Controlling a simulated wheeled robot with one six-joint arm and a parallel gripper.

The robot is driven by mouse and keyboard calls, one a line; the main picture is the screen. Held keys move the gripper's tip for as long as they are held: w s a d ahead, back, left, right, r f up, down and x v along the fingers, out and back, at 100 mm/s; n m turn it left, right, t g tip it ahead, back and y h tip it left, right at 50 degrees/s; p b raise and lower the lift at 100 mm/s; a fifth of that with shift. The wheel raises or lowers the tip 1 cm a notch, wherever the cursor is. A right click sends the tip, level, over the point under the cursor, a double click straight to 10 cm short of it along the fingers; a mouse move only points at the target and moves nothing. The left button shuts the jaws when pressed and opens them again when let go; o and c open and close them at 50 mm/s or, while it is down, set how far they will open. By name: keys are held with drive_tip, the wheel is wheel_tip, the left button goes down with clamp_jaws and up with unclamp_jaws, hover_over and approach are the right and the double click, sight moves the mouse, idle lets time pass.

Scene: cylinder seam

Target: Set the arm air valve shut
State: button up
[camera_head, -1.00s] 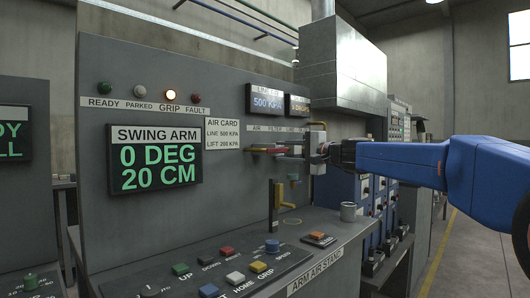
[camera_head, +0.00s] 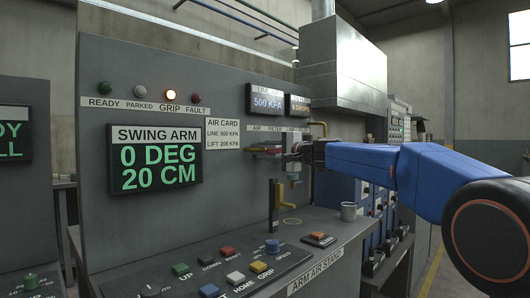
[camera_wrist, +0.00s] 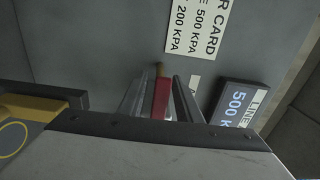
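The arm air valve's red handle (camera_head: 268,151) lies about level on the grey panel, below the AIR label, and points left. It also shows in the wrist view as a red bar (camera_wrist: 161,98) with a brass-coloured end. My gripper (camera_head: 287,148) is at the right part of the handle. In the wrist view my gripper's two fingers (camera_wrist: 161,100) stand on either side of the red bar, with what look like narrow gaps. The valve body is mostly hidden behind my gripper.
The AIR CARD label (camera_head: 223,132) reads line 500 kPa, lift 200 kPa. The line display (camera_head: 266,99) reads 500 kPa. A grey cup (camera_head: 348,212) stands on the bench below. A dark post (camera_head: 273,206) rises left of the gripper's underside.

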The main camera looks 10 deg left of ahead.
clamp_jaws()
drive_tip(key=shift+f, duration=0.15)
drive_tip(key=w+d+f+n, duration=0.1)
drive_tip(key=f+n, duration=0.1)
drive_tip(key=n, duration=0.2)
drive_tip(key=w+d+f+n, duration=0.1)
drive_tip(key=f+n, duration=0.1)
drive_tip(key=n, duration=0.3)
drive_tip(key=w+d+f+n, duration=0.1)
drive_tip(key=f+n, duration=0.1)
drive_tip(key=n, duration=0.3)
drive_tip(key=shift+w, duration=0.3)
drive_tip(key=shift+w+d+f+n, duration=0.1)
drive_tip(key=shift+w+d+n, duration=0.25)
drive_tip(key=shift+n, duration=0.6)
drive_tip(key=shift+w+d+f+n, duration=0.15)
drive_tip(key=shift+w+n, duration=0.25)
drive_tip(key=shift+n, duration=0.55)
drive_tip(key=shift+r, duration=0.1)
